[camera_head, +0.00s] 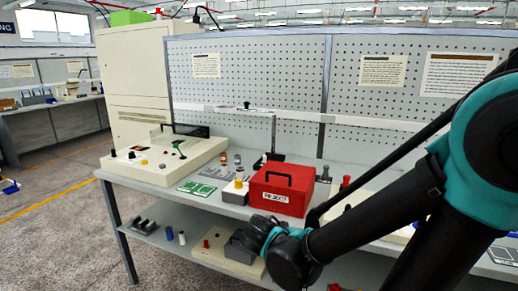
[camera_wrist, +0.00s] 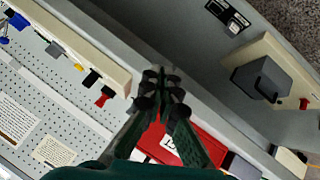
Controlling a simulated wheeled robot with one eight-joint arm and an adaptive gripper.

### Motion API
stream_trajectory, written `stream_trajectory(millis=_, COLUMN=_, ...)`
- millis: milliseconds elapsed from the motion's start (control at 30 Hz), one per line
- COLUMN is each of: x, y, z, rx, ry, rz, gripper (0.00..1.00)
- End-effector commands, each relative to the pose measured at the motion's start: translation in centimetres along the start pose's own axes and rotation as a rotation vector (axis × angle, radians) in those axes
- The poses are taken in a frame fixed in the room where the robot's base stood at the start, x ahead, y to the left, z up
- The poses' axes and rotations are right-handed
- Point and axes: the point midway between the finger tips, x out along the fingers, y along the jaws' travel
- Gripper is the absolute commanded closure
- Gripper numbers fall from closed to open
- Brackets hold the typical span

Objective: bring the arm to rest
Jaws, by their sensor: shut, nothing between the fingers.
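My gripper (camera_wrist: 160,90) shows in the wrist view, its dark fingers close together and shut with nothing between them. It points over the edge of a grey surface, and part of a red box (camera_wrist: 205,147) shows behind the fingers. In the head view my arm (camera_head: 375,225) reaches in from the right, dark with teal joints, bent low in front of the bench. The gripper itself cannot be made out there.
The red box (camera_head: 282,190) with a black handle stands on the grey bench (camera_head: 160,183), close to my arm. A cream console (camera_head: 165,155) and small parts stand to its left. A pegboard (camera_head: 250,75) rises behind.

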Motion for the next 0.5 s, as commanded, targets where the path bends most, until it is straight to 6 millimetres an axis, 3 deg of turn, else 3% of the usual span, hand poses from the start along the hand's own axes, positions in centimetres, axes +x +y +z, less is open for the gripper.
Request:
stream_trajectory(millis=200, x=3.4, y=2.2, z=4.0, rx=-0.06, ry=-0.206, rz=-0.106, gripper=1.0)
stream_trajectory(millis=500, x=5.2, y=3.3, z=8.1, rx=-0.064, ry=-0.35, rz=-0.329, gripper=1.0)
